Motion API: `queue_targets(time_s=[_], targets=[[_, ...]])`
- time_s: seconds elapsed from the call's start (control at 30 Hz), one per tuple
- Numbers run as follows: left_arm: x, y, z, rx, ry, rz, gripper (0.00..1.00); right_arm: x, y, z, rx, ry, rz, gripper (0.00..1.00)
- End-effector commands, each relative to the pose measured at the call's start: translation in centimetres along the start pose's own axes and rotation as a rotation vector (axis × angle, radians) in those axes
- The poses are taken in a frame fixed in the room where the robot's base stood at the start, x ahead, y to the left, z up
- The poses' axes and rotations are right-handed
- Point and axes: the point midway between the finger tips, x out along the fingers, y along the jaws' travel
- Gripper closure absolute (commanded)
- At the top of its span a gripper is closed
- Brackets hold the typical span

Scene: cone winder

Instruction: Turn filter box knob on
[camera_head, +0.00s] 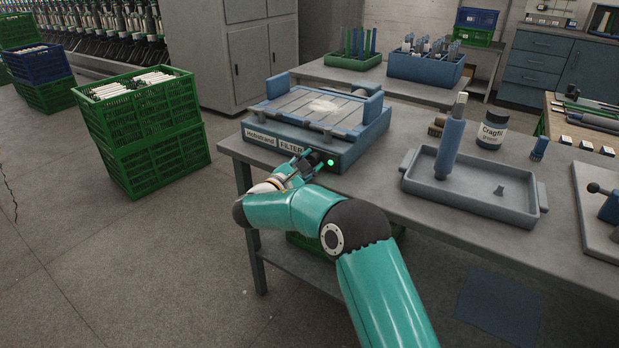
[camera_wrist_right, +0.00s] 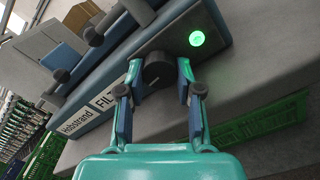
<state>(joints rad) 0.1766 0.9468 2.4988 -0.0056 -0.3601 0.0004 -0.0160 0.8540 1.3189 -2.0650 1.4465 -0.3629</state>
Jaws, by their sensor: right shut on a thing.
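The filter box (camera_head: 348,143) is a blue-grey unit with a "Hobstrand FILTER" label, standing at the left end of the grey workbench. Its black knob (camera_wrist_right: 157,69) is on the front face, beside a lit green lamp (camera_wrist_right: 197,38); the lamp also shows in the head view (camera_head: 330,162). My right gripper (camera_wrist_right: 158,80) is shut on the knob, with one finger on each side of it. In the head view my right gripper (camera_head: 306,163) is at the box's front and mostly hides the knob. My left gripper is not in view.
Stacked green crates (camera_head: 150,130) stand on the floor to the left.

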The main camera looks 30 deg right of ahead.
Motion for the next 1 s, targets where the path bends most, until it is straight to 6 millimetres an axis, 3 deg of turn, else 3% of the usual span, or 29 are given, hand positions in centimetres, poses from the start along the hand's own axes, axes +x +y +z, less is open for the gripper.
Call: queue_targets(time_s=[0.03,0.23,0.83,0.87,1.0], targets=[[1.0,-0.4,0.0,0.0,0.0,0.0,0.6,0.0,-0.2,-0.4,0.031,0.0,0.001,1.0],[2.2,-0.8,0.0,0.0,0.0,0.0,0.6,0.0,-0.1,-0.2,0.115,0.0,0.0,1.0],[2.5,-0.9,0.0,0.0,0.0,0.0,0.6,0.0,0.0,0.0,0.156,0.0,-0.002,1.0],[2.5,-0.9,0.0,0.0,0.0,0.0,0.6,0.0,0.0,0.0,0.156,0.0,-0.002,0.6],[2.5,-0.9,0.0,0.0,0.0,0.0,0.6,0.0,0.0,0.0,0.154,0.001,-0.002,0.4]])
